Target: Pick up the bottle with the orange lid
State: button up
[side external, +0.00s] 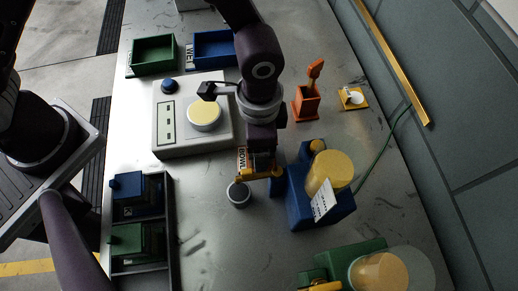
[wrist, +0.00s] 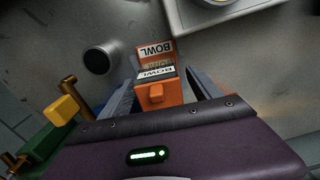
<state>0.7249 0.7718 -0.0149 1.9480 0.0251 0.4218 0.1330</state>
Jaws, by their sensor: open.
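A boxy orange piece (wrist: 156,62) with white labels reading BOWL and a small orange knob stands between the fingers in the wrist view. It also shows in the side view (side external: 242,165), partly hidden by my gripper (side external: 260,171). No other orange-topped bottle stands out, and I cannot tell for certain that this is one. My gripper (wrist: 162,88) is open, with one finger on each side of the orange piece. Whether the fingers touch it is unclear.
A grey round cup (side external: 238,196) stands close in front of my gripper. A blue tank block (side external: 300,209) with a yellow cylinder is close on the right. A dark rack (side external: 170,232) with blue and green boxes is at left. A grey scale-like unit (side external: 165,144) lies behind.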

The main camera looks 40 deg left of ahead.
jog(key=shift+f, duration=0.4)
grip_shut()
